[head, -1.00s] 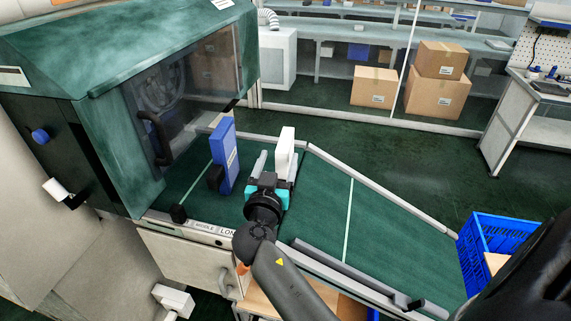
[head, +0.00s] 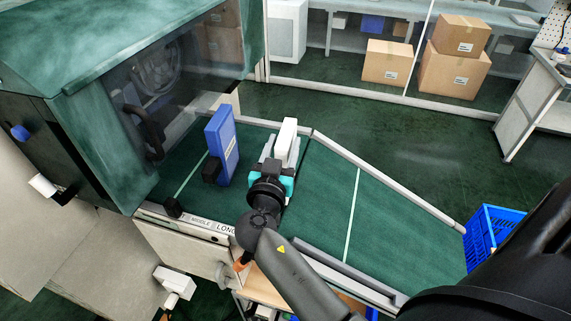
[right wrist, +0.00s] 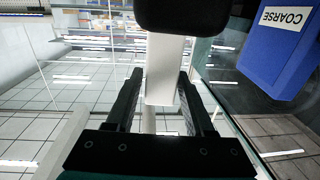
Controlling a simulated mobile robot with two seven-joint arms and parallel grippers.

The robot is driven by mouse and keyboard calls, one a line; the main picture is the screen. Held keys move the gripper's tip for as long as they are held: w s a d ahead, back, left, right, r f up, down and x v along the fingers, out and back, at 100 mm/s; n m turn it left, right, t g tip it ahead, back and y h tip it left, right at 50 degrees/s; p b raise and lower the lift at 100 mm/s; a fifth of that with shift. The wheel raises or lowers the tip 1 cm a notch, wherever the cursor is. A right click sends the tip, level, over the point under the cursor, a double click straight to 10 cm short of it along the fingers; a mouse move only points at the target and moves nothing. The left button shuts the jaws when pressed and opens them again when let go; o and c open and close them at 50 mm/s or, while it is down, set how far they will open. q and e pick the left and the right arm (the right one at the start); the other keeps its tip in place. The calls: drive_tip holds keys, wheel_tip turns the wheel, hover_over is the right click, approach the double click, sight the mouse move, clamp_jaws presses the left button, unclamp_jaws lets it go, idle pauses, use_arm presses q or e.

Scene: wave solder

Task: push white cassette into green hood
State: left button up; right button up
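The green hood (head: 100,50) stands at the left, with a clear front panel and dark handle. The white cassette (head: 287,138) stands upright on the green bed to the right of the hood. My right gripper (head: 279,155) is at the white cassette, with its fingers on either side. In the right wrist view the white cassette (right wrist: 163,75) shows between the two dark fingers (right wrist: 160,85), with a narrow gap at the left one. The fingers look open; contact is not clear. My left gripper is out of view.
A blue cassette (head: 222,145) stands upright between the hood and the white cassette; the right wrist view shows its COARSE label (right wrist: 287,18). Pale rails (head: 390,180) edge the bed. A blue crate (head: 485,235) is at the right. The bed's right part is clear.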

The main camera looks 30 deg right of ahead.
clamp_jaws()
idle(1.0)
